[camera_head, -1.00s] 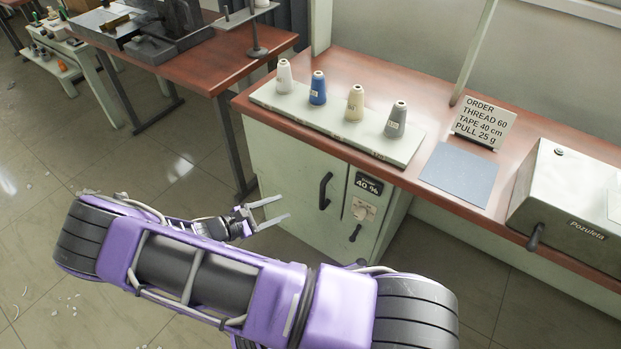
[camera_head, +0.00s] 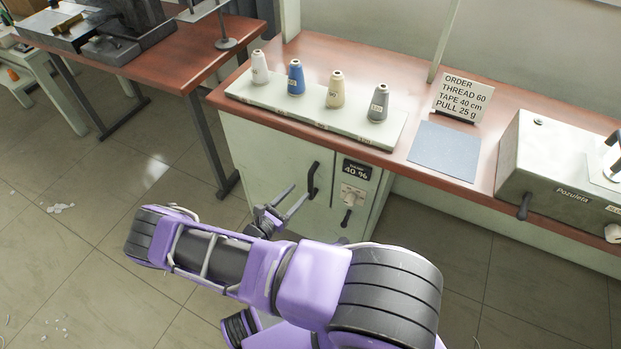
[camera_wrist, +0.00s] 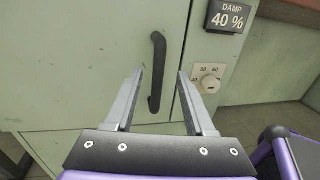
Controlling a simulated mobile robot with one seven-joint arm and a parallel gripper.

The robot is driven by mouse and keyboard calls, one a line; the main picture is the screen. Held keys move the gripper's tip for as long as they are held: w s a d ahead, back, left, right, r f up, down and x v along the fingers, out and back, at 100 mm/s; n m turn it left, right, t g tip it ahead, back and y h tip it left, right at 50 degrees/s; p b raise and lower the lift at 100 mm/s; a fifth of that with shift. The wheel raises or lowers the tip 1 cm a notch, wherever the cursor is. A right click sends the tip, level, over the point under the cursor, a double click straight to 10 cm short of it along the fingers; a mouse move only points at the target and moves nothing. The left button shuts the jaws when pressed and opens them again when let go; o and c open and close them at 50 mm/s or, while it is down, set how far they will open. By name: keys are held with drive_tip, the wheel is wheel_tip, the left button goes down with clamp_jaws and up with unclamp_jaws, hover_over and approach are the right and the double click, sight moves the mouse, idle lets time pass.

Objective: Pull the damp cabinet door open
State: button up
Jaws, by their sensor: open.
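The damp cabinet (camera_head: 262,150) is pale green and stands under the red-brown bench. Its door (camera_wrist: 85,60) is shut and has a black vertical bar handle (camera_head: 313,181). In the wrist view the handle (camera_wrist: 156,70) shows beyond and between my open fingers, with its lower end near the left finger. My gripper (camera_head: 290,197) is open and empty, in front of the door at the handle's lower left in the head view. I cannot tell whether a finger touches the handle. A "DAMP 40 %" display (camera_wrist: 228,16) and a dial (camera_wrist: 209,78) sit right of the door.
A tray (camera_head: 300,115) with several thread cones lies on the bench top. An order card (camera_head: 462,98), a blue-grey mat (camera_head: 445,150) and a grey machine (camera_head: 550,165) stand to the right. A black lever (camera_head: 346,218) sits below the dial. The tiled floor at left is mostly clear.

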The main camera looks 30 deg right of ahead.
sight(309, 182)
drive_tip(key=x, duration=0.7)
drive_tip(key=shift+w+d, duration=0.15)
drive_tip(key=shift+d, duration=0.15)
clamp_jaws()
idle(1.0)
